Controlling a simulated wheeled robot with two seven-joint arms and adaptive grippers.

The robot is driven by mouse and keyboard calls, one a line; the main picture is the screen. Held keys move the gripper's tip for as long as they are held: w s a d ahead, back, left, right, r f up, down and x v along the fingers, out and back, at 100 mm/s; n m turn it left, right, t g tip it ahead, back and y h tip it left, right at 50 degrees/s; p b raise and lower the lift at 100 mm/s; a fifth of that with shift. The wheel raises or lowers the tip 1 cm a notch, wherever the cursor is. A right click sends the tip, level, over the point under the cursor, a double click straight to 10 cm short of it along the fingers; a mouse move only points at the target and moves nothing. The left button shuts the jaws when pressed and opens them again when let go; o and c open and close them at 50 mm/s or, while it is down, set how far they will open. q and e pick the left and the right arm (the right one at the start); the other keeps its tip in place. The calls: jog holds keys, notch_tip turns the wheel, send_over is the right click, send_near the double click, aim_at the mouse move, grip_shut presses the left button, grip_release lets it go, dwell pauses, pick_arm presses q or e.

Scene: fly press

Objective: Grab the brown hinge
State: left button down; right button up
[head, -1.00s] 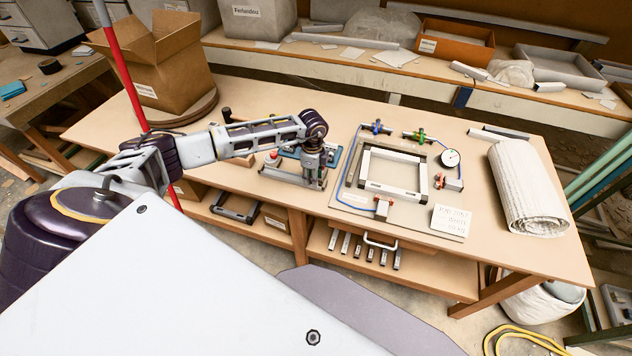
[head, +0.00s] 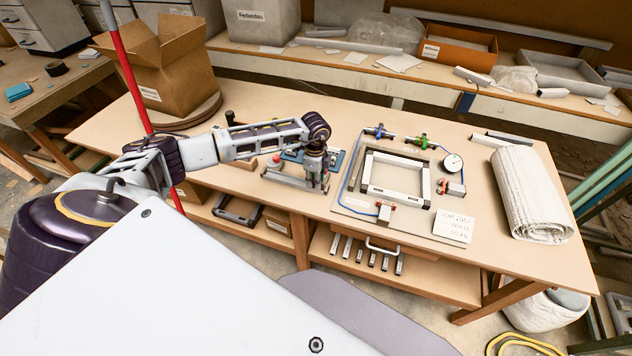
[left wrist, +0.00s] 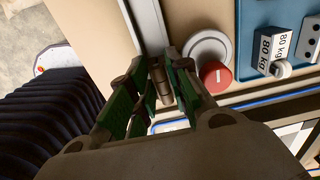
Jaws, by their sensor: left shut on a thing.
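My left gripper (head: 318,185) reaches down from above at the middle of the workbench, by a grey metal rail. In the left wrist view its green-padded fingers (left wrist: 155,88) are closed on a small brown, barrel-shaped piece, the brown hinge (left wrist: 161,84). Only part of the hinge shows between the fingers; the rest is hidden. In the head view the gripper and arm hide it, and I cannot tell if it still touches the bench. My right gripper is in neither view.
A red knob (left wrist: 217,76) on a grey round base sits close beside the fingers. A blue panel (left wrist: 259,22) with an 80 kg label is near it. Right of the gripper lies a square frame fixture (head: 397,190); a white roll (head: 531,195) lies further right. A cardboard box (head: 165,70) stands at the left.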

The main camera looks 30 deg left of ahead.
pick_arm(q)
notch_tip(320, 180, up, 8)
jog(key=shift+r+b, duration=0.2)
jog(key=shift+b, duration=0.1)
jog(key=shift+r, duration=0.65)
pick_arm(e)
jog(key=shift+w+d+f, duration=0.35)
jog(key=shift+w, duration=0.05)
pick_arm(q)
jog(key=shift+f, duration=0.15)
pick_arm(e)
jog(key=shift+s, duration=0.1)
